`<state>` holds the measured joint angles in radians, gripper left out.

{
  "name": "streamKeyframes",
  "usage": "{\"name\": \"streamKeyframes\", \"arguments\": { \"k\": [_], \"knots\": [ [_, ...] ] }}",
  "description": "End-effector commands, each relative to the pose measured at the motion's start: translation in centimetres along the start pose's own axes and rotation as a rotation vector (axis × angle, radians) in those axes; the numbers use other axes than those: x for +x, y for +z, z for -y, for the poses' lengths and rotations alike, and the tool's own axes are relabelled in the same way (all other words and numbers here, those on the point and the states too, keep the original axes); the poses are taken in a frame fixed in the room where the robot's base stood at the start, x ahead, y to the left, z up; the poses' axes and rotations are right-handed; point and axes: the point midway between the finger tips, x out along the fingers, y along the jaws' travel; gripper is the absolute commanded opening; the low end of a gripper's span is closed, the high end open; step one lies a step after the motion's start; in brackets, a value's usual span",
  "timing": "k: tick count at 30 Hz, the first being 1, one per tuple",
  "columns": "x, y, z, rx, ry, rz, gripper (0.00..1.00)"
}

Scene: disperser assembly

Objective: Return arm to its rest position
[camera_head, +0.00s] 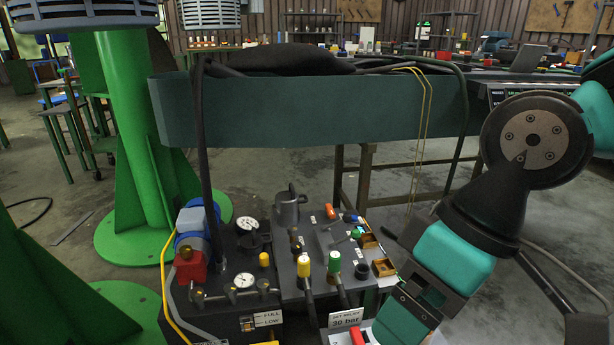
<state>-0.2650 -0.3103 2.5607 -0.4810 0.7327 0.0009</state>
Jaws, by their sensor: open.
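My arm enters from the right edge, with a teal link at the upper right and a large round dark joint (535,140) with a bolted grey face. From there a black neck and a teal and black section reach down and to the left. My gripper (408,306) is at this lower end, in front of the right side of the dark control panel (300,250). It is open, and I see nothing held in it. The tips are hard to make out near the bottom edge.
The panel carries gauges (246,280), yellow (303,266) and green (334,262) handles and a grey metal cup (289,209). A dark green beam (310,112) crosses behind it. A green column (135,130) stands left.

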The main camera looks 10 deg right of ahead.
Motion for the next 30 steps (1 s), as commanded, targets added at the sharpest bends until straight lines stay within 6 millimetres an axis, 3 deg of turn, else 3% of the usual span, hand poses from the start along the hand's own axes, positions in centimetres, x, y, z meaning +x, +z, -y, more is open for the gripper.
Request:
{"name": "streamKeyframes", "arguments": {
  "k": [1, 19, 23, 30],
  "knots": [
    [-2.8, -0.6, 0.9, 0.000, 0.000, -0.001, 0.92],
    [-23.7, -5.3, 7.4, -0.001, 0.000, -0.001, 0.92],
    [-26.0, -5.8, 8.1, -0.001, 0.000, -0.001, 0.92],
    [-26.0, -5.8, 8.1, -0.001, 0.000, -0.001, 0.92]
  ]
}}
